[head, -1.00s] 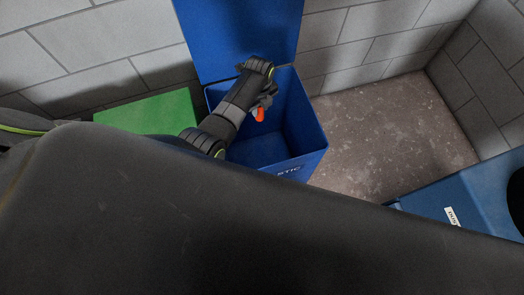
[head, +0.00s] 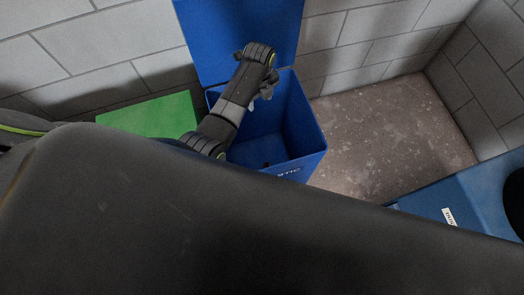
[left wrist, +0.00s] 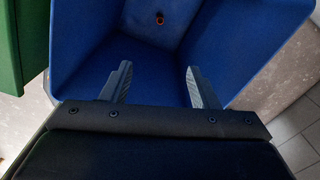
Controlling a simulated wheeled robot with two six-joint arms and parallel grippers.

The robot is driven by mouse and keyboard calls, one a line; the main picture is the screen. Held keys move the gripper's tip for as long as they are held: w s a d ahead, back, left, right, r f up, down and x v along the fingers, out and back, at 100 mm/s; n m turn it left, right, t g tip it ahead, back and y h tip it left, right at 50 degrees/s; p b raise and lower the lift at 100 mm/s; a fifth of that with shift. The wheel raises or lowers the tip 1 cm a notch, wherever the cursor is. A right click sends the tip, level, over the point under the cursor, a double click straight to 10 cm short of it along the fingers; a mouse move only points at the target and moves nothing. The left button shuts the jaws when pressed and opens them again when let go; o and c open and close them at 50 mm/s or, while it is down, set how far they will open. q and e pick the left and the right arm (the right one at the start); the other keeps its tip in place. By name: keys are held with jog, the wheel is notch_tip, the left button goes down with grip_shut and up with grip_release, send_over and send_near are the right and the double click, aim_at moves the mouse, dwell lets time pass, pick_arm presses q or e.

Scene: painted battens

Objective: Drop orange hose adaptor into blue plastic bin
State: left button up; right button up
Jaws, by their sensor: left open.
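The blue plastic bin (head: 309,130) stands against the wall with its lid (head: 235,35) raised. The orange hose adaptor (left wrist: 159,18) lies at the bottom of the bin and shows as a small ring in the left wrist view. In the head view only a small reddish spot of it (head: 267,164) shows near the bin's front wall. My left gripper (head: 262,97) is over the bin's mouth, open and empty. Its two spread fingers (left wrist: 157,80) show against the bin's inside (left wrist: 100,35) in the left wrist view. My right gripper is out of view.
A green bin top (head: 150,113) is just left of the blue bin. Another blue container (head: 435,205) with a white label and a dark round opening stands at the right. Bare floor (head: 385,130) lies between them, and grey block walls (head: 370,40) stand behind.

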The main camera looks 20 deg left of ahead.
pick_arm(q)
notch_tip(320, 180, up, 11)
jog(key=shift+p, duration=0.3)
jog(key=shift+s+f, duration=0.1)
jog(key=shift+f, duration=0.05)
dwell(0.3)
